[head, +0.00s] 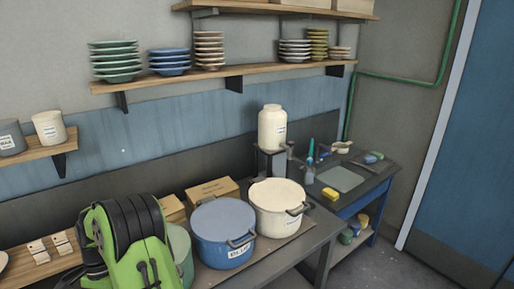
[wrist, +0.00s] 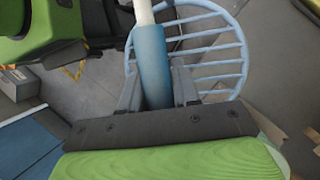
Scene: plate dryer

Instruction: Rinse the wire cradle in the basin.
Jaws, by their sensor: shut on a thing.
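In the wrist view, my gripper (wrist: 156,82) is shut on a blue handle (wrist: 152,62). A pale blue round wire cradle (wrist: 232,49) with parallel bars shows beyond and to the right of the handle. The handle continues into a white part at the top edge. How the handle joins the cradle is hidden. The head view shows my green arm at lower left, but not the gripper or the cradle. A grey square (head: 340,178) lies in the dark counter at the right; I cannot tell if it is the basin.
A blue pot (head: 222,236) and a cream pot (head: 278,207) stand on the near bench. A cream jar (head: 272,128) stands behind them. A yellow sponge (head: 331,194) lies on the counter. Stacked plates line the wall shelf (head: 210,79). Clear floor shows at lower right.

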